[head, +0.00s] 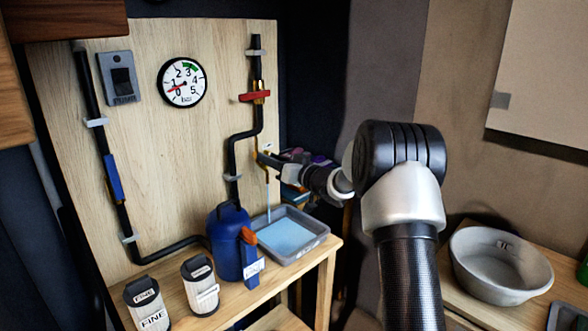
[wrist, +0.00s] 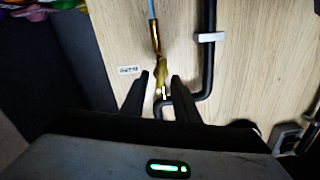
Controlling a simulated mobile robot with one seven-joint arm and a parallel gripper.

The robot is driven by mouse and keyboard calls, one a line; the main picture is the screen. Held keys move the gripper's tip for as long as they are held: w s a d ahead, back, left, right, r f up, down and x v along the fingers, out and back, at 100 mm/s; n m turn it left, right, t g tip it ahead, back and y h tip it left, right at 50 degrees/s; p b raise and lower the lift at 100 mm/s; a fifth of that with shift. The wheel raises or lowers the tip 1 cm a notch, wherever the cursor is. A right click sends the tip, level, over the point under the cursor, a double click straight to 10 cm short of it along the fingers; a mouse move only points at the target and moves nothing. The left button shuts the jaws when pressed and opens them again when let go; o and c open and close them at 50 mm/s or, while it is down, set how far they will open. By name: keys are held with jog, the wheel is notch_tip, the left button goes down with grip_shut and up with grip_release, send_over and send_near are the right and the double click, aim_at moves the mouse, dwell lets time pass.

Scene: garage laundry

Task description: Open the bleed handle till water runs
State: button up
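The brass bleed fitting (wrist: 155,38) is on the wooden board, beside a small label (wrist: 129,70) that appears upside down in the wrist view. Its brass handle (wrist: 160,82) lies between my fingertips. My gripper (wrist: 160,80) is open, with a finger on each side of the handle and visible gaps. In the head view my gripper (head: 268,160) reaches the fitting from the right and partly hides it. A thin light-blue water stream (head: 268,205) runs from the spout into the grey tray (head: 315,238); it also shows in the wrist view (wrist: 152,8).
A gauge (head: 182,82) has its red needle near the low end. A pump switch (head: 119,77), a red valve handle (head: 255,97) and a blue valve handle (head: 113,178) are on the board. A basin (head: 500,265) is right.

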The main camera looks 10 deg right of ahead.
jog(key=p+v, duration=0.1)
jog(key=v, duration=1.4)
jog(key=shift+s+p, duration=0.15)
jog(key=shift+p, duration=0.15)
